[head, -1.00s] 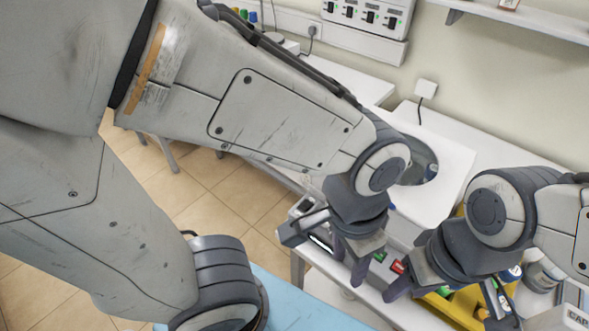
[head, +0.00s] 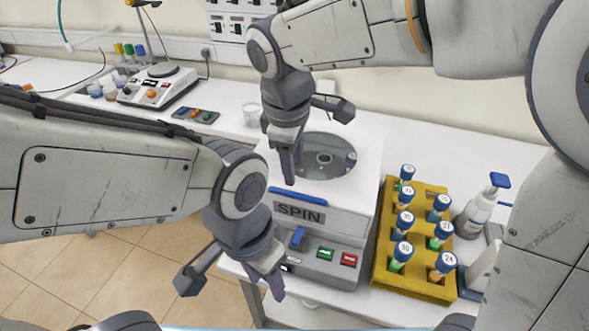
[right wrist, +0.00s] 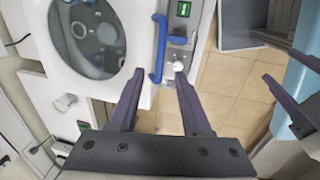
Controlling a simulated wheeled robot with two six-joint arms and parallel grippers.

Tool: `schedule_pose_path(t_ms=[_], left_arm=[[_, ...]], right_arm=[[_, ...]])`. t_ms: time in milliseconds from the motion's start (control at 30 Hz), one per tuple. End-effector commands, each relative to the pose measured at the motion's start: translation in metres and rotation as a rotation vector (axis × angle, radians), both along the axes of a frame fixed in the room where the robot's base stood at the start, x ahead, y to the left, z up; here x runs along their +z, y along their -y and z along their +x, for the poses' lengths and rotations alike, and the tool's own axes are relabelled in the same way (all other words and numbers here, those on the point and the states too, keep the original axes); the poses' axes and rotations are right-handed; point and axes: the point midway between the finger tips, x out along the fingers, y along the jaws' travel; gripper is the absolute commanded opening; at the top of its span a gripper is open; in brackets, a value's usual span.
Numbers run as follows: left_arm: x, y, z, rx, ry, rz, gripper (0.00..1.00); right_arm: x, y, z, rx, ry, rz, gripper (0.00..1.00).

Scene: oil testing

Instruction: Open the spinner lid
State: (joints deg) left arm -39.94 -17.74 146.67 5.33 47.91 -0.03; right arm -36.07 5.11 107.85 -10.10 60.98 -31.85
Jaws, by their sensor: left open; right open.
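The white spinner (head: 345,225) stands on the bench, marked SPIN. Its lid (head: 258,165) lies flat and closed, with a round window (head: 325,160) and a blue handle (head: 297,207) along the front edge. My right gripper (head: 290,175) hangs open and empty over the lid's left side, pointing down. In the right wrist view the handle (right wrist: 159,50) shows beyond and between the open fingertips (right wrist: 159,74); I cannot tell whether they touch it. My left gripper (head: 275,290) is open and empty, low in front of the spinner's left corner. It shows at the right wrist view's right edge.
A yellow rack (head: 412,285) of blue-capped tubes stands right of the spinner, with a pump bottle (head: 480,210) beside it. A control panel with green (head: 326,254) and red (head: 348,259) buttons is in front. A stirrer (head: 158,88) stands at the back left.

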Motion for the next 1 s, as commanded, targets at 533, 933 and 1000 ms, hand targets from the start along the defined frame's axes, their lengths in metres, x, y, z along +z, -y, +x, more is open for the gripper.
schedule_pose_path(t_ms=[533, 933, 1000], left_arm=[[0.007, 0.000, 0.000, 0.000, 0.000, 0.000, 0.50], [0.007, 0.000, 0.000, 0.000, 0.000, 0.000, 0.50], [0.007, 0.000, 0.000, 0.000, 0.000, 0.000, 0.50]], right_arm=[[-0.080, 0.005, 0.014, -0.002, -0.002, 0.000, 0.48], [-0.082, 0.004, 0.014, -0.001, -0.001, 0.001, 0.14], [-0.082, 0.004, 0.014, -0.001, -0.001, 0.001, 0.00]])
